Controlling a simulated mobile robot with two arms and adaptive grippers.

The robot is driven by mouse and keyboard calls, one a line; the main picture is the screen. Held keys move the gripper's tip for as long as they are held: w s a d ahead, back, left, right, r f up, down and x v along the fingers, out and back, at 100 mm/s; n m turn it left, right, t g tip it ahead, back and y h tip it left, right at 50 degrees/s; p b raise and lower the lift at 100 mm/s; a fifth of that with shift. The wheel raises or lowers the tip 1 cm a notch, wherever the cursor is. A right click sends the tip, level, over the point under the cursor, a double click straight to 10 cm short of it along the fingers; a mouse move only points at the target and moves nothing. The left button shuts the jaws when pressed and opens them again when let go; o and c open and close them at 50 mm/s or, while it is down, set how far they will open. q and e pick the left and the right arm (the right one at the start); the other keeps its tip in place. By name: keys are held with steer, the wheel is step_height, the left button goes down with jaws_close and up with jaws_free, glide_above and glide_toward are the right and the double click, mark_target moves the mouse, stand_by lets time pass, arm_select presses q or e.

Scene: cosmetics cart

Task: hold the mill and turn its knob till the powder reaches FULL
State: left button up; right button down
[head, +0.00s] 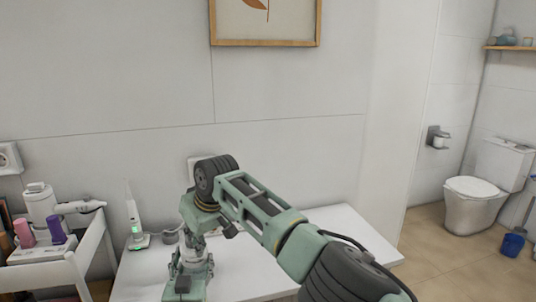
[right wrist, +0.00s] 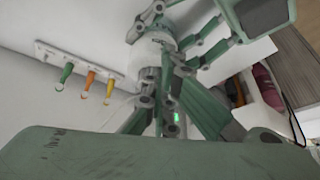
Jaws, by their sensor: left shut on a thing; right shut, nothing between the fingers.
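The mill (head: 191,241) shows only as a small pale upright part between my two grippers above the white table. In the right wrist view a pale round part of it (right wrist: 158,42) shows among green finger links. My left gripper (head: 189,268) is low at the bottom of the head view, shut on the mill. My right gripper (head: 194,229) comes down from above at the mill's top, its fingers shut with nothing between them. Whether it touches the knob I cannot tell. The knob, the powder and the FULL mark are hidden or too small to make out.
The white table (head: 335,226) is clear to the right of the mill. A white device with a green light (head: 137,238) stands behind left. A white cart (head: 72,262) with pink and purple bottles is at the left. A wall rack (right wrist: 75,60) holds coloured items.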

arm_select(q)
steer(key=shift+d+f, duration=0.1)
steer(key=shift+d, duration=0.15)
arm_select(e)
steer(key=shift+w+a, duration=0.1)
steer(key=shift+a, duration=0.15)
steer(key=shift+w+d, duration=0.1)
stand_by(0.4)
arm_select(q)
steer(key=shift+a, duration=0.1)
arm_select(e)
steer(key=shift+w+d, duration=0.5)
steer(key=shift+w, duration=0.1)
steer(key=shift+d+f, duration=0.1)
arm_select(q)
steer(key=shift+a, duration=0.15)
arm_select(e)
steer(key=shift+d, duration=0.2)
steer(key=shift+s+d, duration=0.1)
steer(key=shift+d, duration=0.2)
stand_by(0.4)
